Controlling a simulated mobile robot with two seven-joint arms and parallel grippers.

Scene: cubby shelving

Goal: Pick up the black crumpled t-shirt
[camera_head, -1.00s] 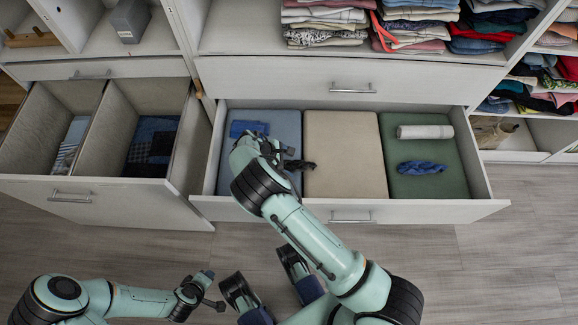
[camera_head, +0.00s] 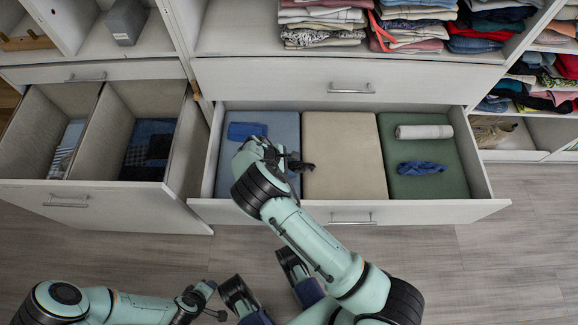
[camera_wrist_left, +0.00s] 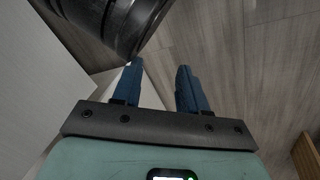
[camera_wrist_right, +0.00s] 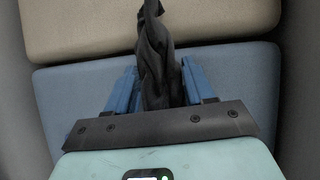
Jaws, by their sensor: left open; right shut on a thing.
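The black crumpled t-shirt (camera_wrist_right: 157,60) is between the blue fingers of my right gripper (camera_wrist_right: 162,85), which is shut on it. The cloth sticks up past the fingertips in the right wrist view. In the head view the t-shirt (camera_head: 300,166) shows as a small dark bunch at the right gripper (camera_head: 283,160), over the blue and beige sections of the open drawer. Whether it still touches the drawer bottom I cannot tell. My left gripper (camera_wrist_left: 160,85) is open and empty, low over the floor at the lower left.
The open drawer (camera_head: 440,211) has a blue section (camera_head: 285,130) with a folded blue cloth (camera_head: 247,131), a beige section (camera_head: 343,155), and a green section (camera_head: 420,187) with a white roll (camera_head: 424,132) and a blue crumpled cloth (camera_head: 421,167). Another open drawer (camera_head: 110,205) stands left. Shelves are behind.

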